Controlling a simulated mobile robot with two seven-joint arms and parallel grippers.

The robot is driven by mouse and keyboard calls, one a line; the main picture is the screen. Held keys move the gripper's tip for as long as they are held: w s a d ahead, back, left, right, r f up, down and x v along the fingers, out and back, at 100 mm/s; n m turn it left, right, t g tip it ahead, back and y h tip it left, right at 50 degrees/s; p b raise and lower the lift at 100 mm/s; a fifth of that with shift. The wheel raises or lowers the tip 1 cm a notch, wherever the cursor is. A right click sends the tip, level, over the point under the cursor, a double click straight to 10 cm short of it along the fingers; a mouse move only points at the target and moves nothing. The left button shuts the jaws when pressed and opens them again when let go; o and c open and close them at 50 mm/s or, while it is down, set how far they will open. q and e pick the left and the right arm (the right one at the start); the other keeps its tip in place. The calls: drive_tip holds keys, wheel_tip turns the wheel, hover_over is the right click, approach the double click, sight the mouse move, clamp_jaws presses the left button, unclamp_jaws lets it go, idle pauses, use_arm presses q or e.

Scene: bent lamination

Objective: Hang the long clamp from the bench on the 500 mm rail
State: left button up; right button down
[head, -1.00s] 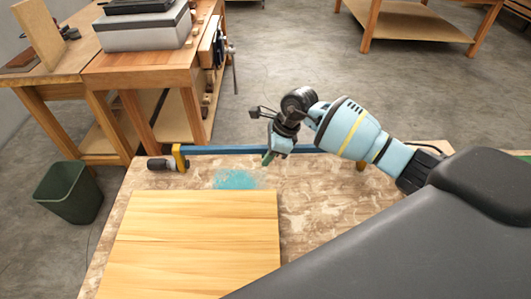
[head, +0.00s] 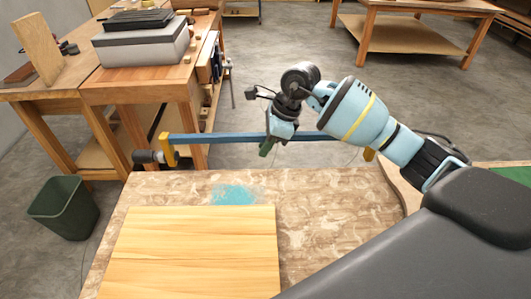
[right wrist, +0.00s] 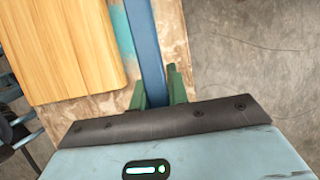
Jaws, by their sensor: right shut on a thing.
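The long clamp (head: 220,138) has a blue bar, yellow jaws and a dark screw handle at its left end. My right gripper (head: 268,146) is shut on the bar right of its middle and holds it level, raised above the far edge of the bench (head: 330,195). In the right wrist view the blue bar (right wrist: 147,50) runs between the two green fingers of the gripper (right wrist: 160,88). The arm hides part of the bar near its right yellow jaw (head: 369,154). My left gripper is not in view. I see no rail that I can identify.
A wooden board (head: 195,250) lies on the near part of the bench, with a teal patch (head: 234,194) beyond it. A green bin (head: 63,207) stands on the floor at left. A wooden workbench (head: 140,82) with a grey case (head: 143,45) stands behind it.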

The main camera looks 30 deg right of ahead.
sight(260, 134)
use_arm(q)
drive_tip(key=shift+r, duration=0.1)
use_arm(e)
drive_tip(key=shift+r, duration=0.45)
drive_tip(key=shift+r+p, duration=1)
drive_tip(key=shift+r, duration=2)
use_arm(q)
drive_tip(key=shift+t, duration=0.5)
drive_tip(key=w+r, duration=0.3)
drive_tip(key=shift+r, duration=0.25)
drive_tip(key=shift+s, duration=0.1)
use_arm(e)
drive_tip(key=shift+f, duration=0.15)
